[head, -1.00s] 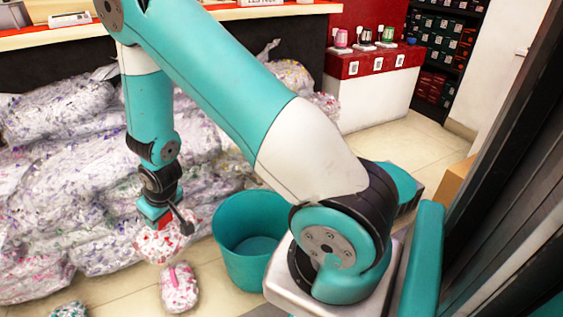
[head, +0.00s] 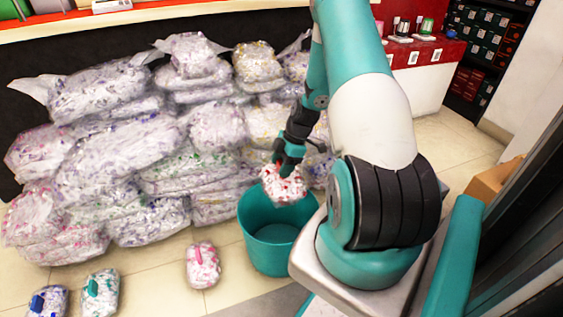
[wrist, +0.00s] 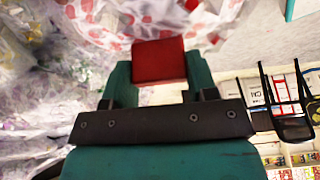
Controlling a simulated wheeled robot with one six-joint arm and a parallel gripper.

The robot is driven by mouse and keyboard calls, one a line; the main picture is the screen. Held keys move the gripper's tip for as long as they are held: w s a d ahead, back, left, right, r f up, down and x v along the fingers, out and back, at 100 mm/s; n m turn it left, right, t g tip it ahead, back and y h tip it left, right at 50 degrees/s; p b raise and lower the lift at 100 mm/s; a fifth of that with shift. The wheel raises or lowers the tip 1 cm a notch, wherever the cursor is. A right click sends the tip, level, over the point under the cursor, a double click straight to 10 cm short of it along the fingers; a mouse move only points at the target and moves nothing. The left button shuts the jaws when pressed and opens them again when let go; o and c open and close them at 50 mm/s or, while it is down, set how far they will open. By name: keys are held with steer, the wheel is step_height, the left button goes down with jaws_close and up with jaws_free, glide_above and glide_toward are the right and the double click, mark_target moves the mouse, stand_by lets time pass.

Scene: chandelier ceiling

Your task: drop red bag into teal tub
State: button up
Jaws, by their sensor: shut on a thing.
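The red bag (head: 284,187), clear with red and white bits inside, hangs from my gripper (head: 288,160). My gripper is shut on its red top block. In the wrist view the red block (wrist: 158,61) sits between the jaws of my gripper (wrist: 155,70), with the speckled bag (wrist: 125,18) beyond it at the top edge. The teal tub (head: 277,262) stands on the floor, and its inside looks empty where I can see it. In the head view the bag overlaps the tub's far rim and is above it. Its exact height over the tub is hard to tell.
A pink-handled bag (head: 203,265), a teal-handled bag (head: 101,292) and a blue-handled bag (head: 47,301) lie on the floor left of the tub. A big pile of clear stuffed bags (head: 130,150) stands behind. A red-topped counter (head: 420,60) is at the back right.

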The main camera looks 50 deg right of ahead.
step_height(320, 180, down, 6)
steer(key=b, duration=0.4)
steer(key=shift+r+b, duration=0.1)
steer(key=shift+b, duration=0.25)
steer(key=o, duration=1.4)
steer(key=shift+r, duration=0.15)
steer(key=p+v, duration=0.6)
steer(key=v, duration=1.1)
steer(key=shift+a+r, duration=0.1)
steer(key=shift+r, duration=0.05)
